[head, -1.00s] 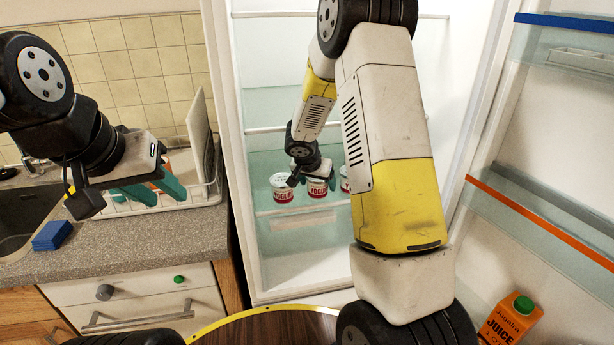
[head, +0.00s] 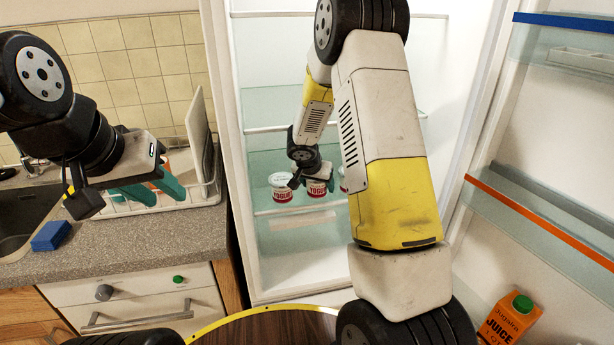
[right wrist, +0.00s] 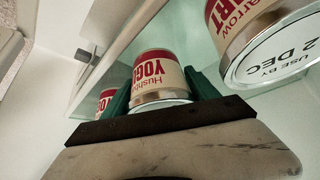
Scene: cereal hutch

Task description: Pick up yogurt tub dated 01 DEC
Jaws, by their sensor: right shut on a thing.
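Three white yogurt tubs with red labels stand in a row on a glass fridge shelf: a left tub (head: 282,190), a middle tub (head: 317,191) and a right tub (head: 344,184) partly behind my arm. My right gripper (head: 314,178) is at the middle tub. In the right wrist view its green fingers (right wrist: 160,92) are shut on that tub (right wrist: 158,72); its lid date cannot be read. A nearer tub (right wrist: 275,40) at right shows "USE BY" and "2 DEC", partly cut off. Another tub (right wrist: 106,98) is at left. My left gripper (head: 150,190) is open by the dish rack.
The fridge shelf (head: 270,160) has another glass shelf above it. The open fridge door at right holds an orange juice carton (head: 509,320). A dish rack (head: 205,190) and a blue sponge (head: 52,235) are on the counter at left, beside the sink (head: 15,225).

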